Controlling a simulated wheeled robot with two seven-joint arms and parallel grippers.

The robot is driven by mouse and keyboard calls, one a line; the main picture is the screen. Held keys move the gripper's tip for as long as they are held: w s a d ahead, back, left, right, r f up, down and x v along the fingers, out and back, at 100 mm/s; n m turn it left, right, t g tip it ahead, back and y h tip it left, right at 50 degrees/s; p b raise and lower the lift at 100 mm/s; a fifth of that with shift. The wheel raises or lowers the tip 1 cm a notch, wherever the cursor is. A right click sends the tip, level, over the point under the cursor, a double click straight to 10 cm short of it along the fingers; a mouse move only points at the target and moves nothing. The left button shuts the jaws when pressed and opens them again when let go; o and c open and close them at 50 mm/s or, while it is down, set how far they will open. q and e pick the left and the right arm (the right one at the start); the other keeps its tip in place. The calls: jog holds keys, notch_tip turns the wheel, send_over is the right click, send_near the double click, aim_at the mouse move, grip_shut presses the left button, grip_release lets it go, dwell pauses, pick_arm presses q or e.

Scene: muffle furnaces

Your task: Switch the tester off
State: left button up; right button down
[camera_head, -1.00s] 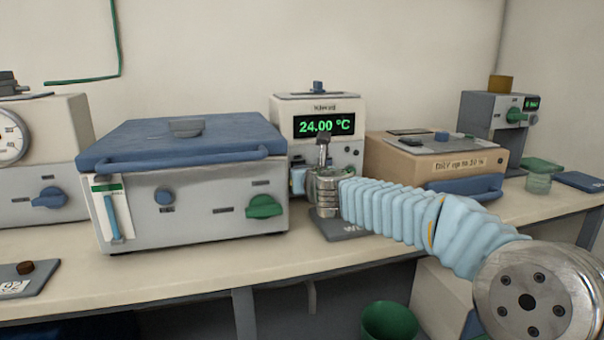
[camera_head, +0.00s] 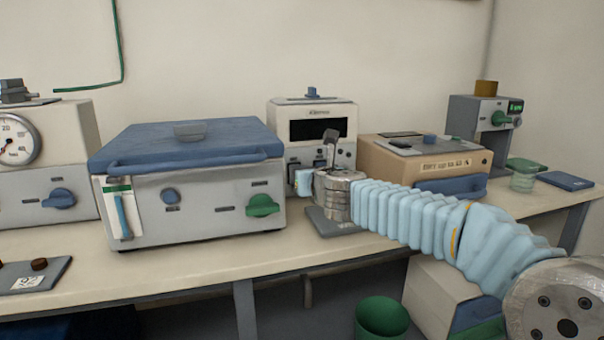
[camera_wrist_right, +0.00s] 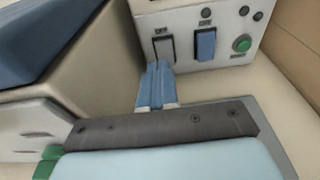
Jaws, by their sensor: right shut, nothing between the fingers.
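The tester (camera_head: 312,124) is a small white box at the back of the bench, and its display (camera_head: 318,129) is dark. In the right wrist view its front panel (camera_wrist_right: 183,22) shows a dark rocker switch (camera_wrist_right: 163,48), a blue rocker switch (camera_wrist_right: 205,44) and a round green button (camera_wrist_right: 241,44). My right gripper (camera_wrist_right: 159,70) is shut and empty, its blue fingertips just below the dark switch; I cannot tell whether they touch it. In the head view the right wrist (camera_head: 333,190) hides the lower panel. My left gripper is not in view.
A blue-lidded furnace (camera_head: 190,190) stands left of the tester. A beige box (camera_head: 425,165) stands to its right. A gauge unit (camera_head: 45,150) is at the far left and a grey device (camera_head: 485,125) at the far right. A green bin (camera_head: 381,318) is below the bench.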

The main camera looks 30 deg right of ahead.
jog(key=s, duration=0.1)
jog(key=s+r+p, duration=0.1)
jog(key=s, duration=0.1)
jog(key=s+a+r, duration=0.1)
jog(key=s, duration=0.1)
jog(key=shift+s+a+r, duration=0.1)
jog(key=shift+r, duration=0.15)
dwell(0.3)
